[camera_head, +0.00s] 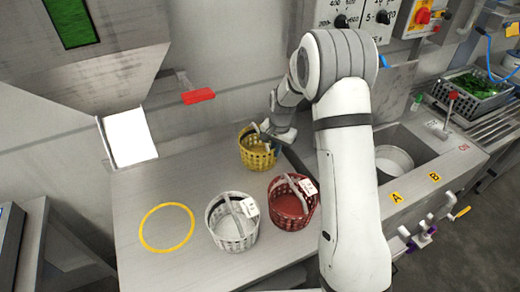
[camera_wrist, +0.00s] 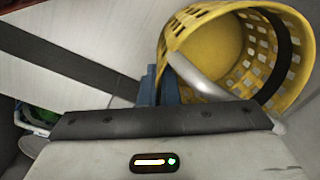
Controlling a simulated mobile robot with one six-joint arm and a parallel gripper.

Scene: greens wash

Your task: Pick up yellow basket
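The yellow basket (camera_head: 258,158) stands upright on the grey counter, near its back edge. In the wrist view the basket (camera_wrist: 190,45) fills the upper right, with its perforated wall and a dark band showing. Its pale grey handle (camera_wrist: 197,75) curves down in front of the opening. My gripper (camera_head: 274,146) is at the right side of the basket's rim, close to the handle. In the wrist view the blue fingers of my gripper (camera_wrist: 160,86) are close together beside the handle and rim. Whether they hold the handle is hidden.
A white basket (camera_head: 233,233) and a red basket (camera_head: 290,211) stand in front on the counter. A yellow ring (camera_head: 166,228) marks bare counter at left. A sink (camera_head: 418,165) lies right of my arm. A tilted white panel (camera_head: 129,138) stands at the back left.

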